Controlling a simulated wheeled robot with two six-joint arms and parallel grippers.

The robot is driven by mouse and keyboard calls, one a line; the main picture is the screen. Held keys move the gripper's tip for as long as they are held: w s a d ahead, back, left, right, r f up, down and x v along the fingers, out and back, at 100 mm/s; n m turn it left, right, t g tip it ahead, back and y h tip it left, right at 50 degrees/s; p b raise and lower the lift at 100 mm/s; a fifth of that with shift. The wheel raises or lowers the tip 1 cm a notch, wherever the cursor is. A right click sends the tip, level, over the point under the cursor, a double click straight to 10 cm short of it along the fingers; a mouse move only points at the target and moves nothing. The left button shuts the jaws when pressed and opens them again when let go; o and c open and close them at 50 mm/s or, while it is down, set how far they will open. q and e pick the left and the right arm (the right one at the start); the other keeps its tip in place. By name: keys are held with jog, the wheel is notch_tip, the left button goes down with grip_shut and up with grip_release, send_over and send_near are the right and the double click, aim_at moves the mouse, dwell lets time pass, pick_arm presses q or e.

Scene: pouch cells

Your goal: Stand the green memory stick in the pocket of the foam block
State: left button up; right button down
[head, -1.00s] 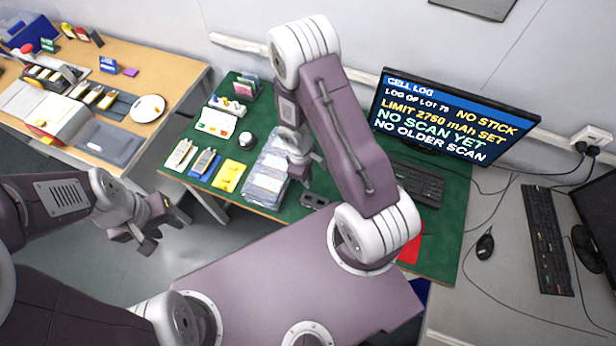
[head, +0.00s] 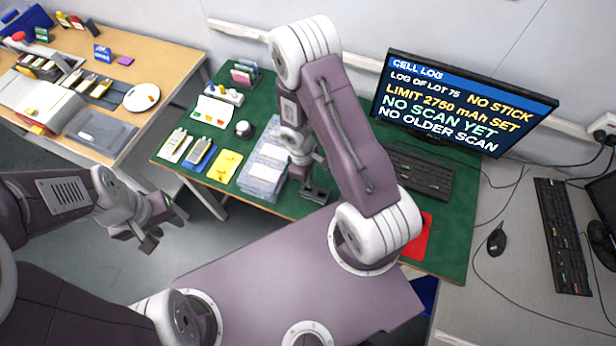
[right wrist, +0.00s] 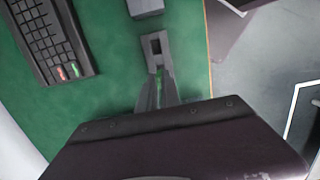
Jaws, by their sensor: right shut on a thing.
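The foam block (right wrist: 152,37) is a small grey block with a dark square pocket in its top, lying on the green mat in the right wrist view. In the head view the foam block (head: 318,195) is partly hidden by my right gripper. My right gripper (right wrist: 159,88) is shut on the green memory stick (right wrist: 158,84), of which a small green part shows between the fingers. The fingertips are close to the pocket, on its near side in the wrist view; whether they touch the foam is unclear. My left gripper (head: 158,222) is open and empty, away from the table.
The green mat (head: 462,225) carries a stack of bagged cells (head: 264,172) beside the right gripper, a keyboard (head: 420,172), and a monitor (head: 460,105). A yellow pouch (head: 225,166) and small trays lie further left. A wooden bench (head: 165,62) stands at the left.

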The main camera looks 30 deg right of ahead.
notch_tip(320, 180, down, 2)
jog(key=shift+w+a+f+b, duration=0.15)
jog(key=shift+f+b, duration=0.1)
jog(key=shift+b, duration=0.7)
jog(key=shift+f+b, duration=0.55)
jog(key=c, duration=1.5)
grip_release()
jog(key=r, duration=0.3)
jog(key=r+p, duration=0.1)
jog(key=r, duration=0.2)
jog(key=r+p, duration=0.1)
jog(key=r, duration=0.2)
jog(key=shift+w+a, duration=0.25)
jog(key=shift+w, duration=0.1)
